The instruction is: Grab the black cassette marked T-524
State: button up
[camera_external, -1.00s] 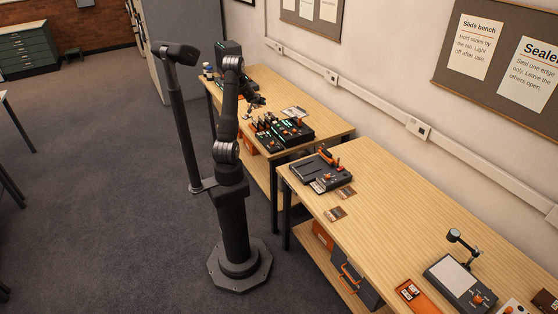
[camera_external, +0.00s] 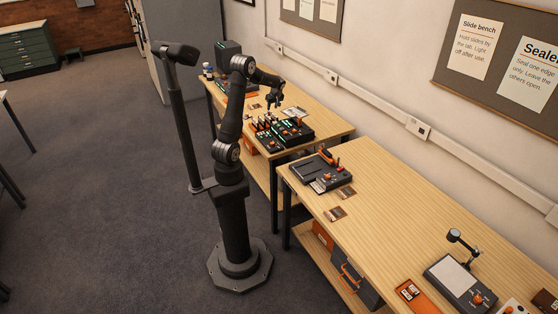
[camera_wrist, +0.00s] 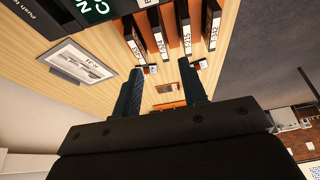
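Several black cassettes with white spine labels stand in a row in an orange rack (camera_wrist: 172,27) at the top of the wrist view. In the external view my gripper (camera_external: 273,101) hangs above the far bench, over the group of small black items (camera_external: 265,124).
A black machine with green displays (camera_external: 295,131) sits beside the cassettes. A framed card (camera_wrist: 77,62) lies on the bench at left in the wrist view. The near bench (camera_external: 375,205) holds a black device with an orange lever (camera_external: 321,172) and has clear wood.

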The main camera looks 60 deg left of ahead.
aim_at(269, 118)
jog(key=x, duration=0.8)
jog(key=shift+a+f, duration=0.15)
jog(key=shift+a+x, duration=0.15)
jog(key=shift+x, duration=1.35)
jog(key=shift+a+x, duration=0.2)
jog(key=shift+x, duration=1.3)
grip_shut()
